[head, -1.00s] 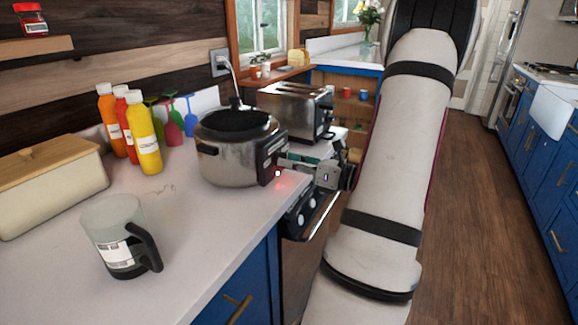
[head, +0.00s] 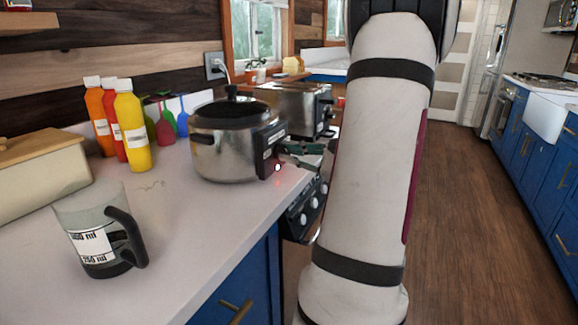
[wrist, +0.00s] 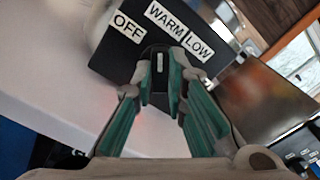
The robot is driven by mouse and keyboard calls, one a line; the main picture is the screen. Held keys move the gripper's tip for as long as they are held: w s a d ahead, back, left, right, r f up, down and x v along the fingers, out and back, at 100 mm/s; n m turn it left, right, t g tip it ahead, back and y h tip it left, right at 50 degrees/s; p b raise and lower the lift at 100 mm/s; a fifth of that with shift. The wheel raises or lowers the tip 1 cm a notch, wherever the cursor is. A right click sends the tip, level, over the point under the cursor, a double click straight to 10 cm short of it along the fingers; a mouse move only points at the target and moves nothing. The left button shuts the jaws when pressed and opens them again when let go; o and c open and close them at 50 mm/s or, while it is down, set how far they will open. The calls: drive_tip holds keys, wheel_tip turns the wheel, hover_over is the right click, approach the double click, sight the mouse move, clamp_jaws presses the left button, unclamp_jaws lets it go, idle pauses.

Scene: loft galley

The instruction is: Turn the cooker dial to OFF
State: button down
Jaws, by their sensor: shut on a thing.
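The cooker (head: 222,150) is a silver pot with a dark lid and a black front panel, standing on the white counter near its edge. A small red light glows on it. In the wrist view its black panel (wrist: 108,53) carries the labels OFF, WARM and LOW. The black dial (wrist: 159,62) sits below the labels, with a pale mark that seems to point up towards WARM; its exact setting is hard to read. My gripper (wrist: 160,82) is shut on the dial, with one green finger on each side. In the head view my gripper (head: 303,148) is at the panel, partly hidden by my arm.
A toaster (head: 290,103) stands just behind the cooker. An appliance with knobs (head: 303,213) is below. The floor (head: 470,240) at right is clear.

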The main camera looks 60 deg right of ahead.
drive_tip(key=n+b, duration=0.4)
drive_tip(key=b, duration=0.1)
drive_tip(key=shift+f, duration=0.3)
drive_tip(key=n+b, duration=0.3)
drive_tip(key=b, duration=0.1)
drive_tip(key=shift+r, duration=0.2)
drive_tip(key=shift+n, duration=0.3)
drive_tip(key=c, duration=1.6)
unclamp_jaws()
drive_tip(key=shift+r, duration=0.1)
drive_tip(key=s+d, duration=0.1)
drive_tip(key=s, duration=1.1)
